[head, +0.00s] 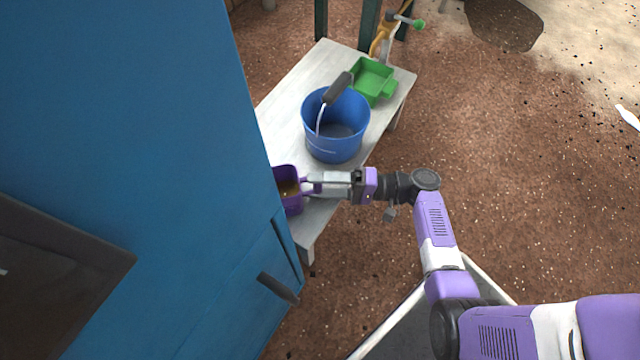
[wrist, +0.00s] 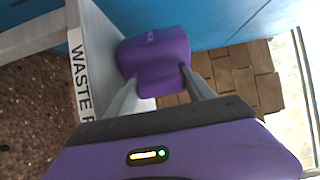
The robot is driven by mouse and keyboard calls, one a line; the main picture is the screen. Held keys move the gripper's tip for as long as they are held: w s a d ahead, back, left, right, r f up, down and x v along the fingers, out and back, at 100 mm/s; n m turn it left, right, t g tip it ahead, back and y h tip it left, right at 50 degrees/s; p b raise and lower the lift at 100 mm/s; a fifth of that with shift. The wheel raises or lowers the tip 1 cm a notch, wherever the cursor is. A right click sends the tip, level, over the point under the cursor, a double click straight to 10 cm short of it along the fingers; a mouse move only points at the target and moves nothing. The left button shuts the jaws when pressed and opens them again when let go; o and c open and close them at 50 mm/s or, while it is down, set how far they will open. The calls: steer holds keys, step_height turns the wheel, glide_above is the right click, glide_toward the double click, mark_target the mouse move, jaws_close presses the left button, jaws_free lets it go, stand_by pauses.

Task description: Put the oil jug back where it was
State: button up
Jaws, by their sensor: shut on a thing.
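A purple jug-like container (head: 291,204), which I take to be the oil jug, is at the near left end of the bench, partly hidden behind the blue cabinet. Its top is open and shows something brown inside. My gripper (head: 312,186) reaches it from the right and is shut on its near side. In the wrist view the purple jug (wrist: 158,50) sits between the fingertips of my gripper (wrist: 160,78). I cannot tell whether the jug touches the bench top or is held just above it.
The pale bench (head: 300,76) holds a blue bucket (head: 336,143) with a grey-handled thing in it, and a green tray (head: 372,80) behind. A tall blue cabinet (head: 130,130) stands close on the left. Open brown ground (head: 500,180) lies to the right.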

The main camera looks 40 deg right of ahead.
steer(key=shift+f, duration=0.15)
steer(key=o, duration=1.5)
steer(key=shift+r, duration=0.2)
steer(key=p+v, duration=0.3)
steer(key=v, duration=0.9)
steer(key=s+a+f+m+g+h, duration=0.1)
steer(key=s+a+f+g+h, duration=0.35)
steer(key=a+f, duration=0.6)
steer(key=s+f+n+g+h, duration=0.1)
steer(key=s+f+h, duration=0.4)
steer(key=s, duration=0.3)
steer(key=s+a+r+n+t+h, duration=0.1)
steer(key=r+n+t, duration=0.3)
steer(key=r, duration=1.4)
steer(key=s+a+r+n+t+h, duration=0.1)
steer(key=s+r+n+t+h, duration=0.1)
steer(key=r, duration=1.6)
steer(key=shift+s+a+n+t+h, duration=0.2)
steer(key=shift+n+t+h, duration=0.25)
steer(key=shift+n+t, duration=0.8)
